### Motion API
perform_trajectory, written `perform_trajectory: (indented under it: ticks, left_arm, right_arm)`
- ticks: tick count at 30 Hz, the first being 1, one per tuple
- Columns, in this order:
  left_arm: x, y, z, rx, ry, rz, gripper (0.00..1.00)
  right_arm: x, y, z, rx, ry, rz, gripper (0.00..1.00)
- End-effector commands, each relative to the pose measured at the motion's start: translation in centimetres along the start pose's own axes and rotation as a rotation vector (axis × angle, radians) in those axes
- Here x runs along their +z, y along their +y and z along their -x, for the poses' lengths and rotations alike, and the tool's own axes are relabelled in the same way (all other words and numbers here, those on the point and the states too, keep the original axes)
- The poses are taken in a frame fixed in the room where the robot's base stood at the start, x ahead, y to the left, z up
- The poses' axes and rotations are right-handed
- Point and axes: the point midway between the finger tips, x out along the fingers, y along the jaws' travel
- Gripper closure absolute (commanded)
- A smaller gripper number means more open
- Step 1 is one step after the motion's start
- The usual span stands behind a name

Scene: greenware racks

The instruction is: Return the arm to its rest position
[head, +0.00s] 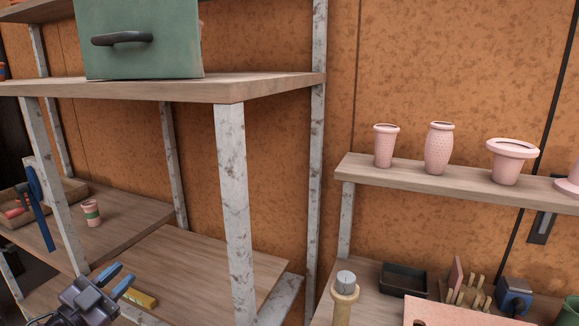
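My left gripper (117,276) is at the lower left of the head view. Its two blue-tipped fingers stand apart with nothing between them, so it is open and empty. It is in front of the lower wooden shelf (190,262) of the rack. A small yellow item (141,298) lies just beyond its fingers, seemingly apart from them. My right gripper is not in view.
A white rack post (234,200) stands right of my gripper. A green box (140,45) sits on the shelf above. A pink-and-green cup (91,213) stands behind. Pink pots (439,147) line a right-hand shelf, above a cluttered bench with a black tray (404,279).

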Motion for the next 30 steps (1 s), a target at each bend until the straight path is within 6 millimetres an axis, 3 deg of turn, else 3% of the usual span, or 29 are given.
perform_trajectory:
  ticks: [1,3,9,15,18,23,30]
  left_arm:
    - [2.1,2.2,1.9,-0.037,-0.068,0.059,0.74]
    - [4.5,4.9,4.4,-0.083,-0.161,0.120,0.74]
    - [9.5,13.1,12.0,-0.171,-0.448,0.284,0.74]
    - [11.5,20.9,19.2,-0.199,-0.713,0.434,0.74]
    - [11.7,23.7,21.7,-0.197,-0.802,0.487,0.74]
    - [11.6,25.9,23.5,-0.191,-0.871,0.528,0.74]
    - [11.6,26.2,23.8,-0.188,-0.880,0.531,0.74]
  right_arm:
    - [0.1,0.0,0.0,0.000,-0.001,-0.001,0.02]
    - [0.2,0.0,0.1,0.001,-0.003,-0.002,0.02]
    - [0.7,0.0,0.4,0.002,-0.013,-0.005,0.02]
    - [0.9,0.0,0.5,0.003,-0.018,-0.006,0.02]
    - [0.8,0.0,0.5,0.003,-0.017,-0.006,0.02]
    - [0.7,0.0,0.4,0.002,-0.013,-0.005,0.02]
    - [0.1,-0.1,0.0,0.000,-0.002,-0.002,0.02]
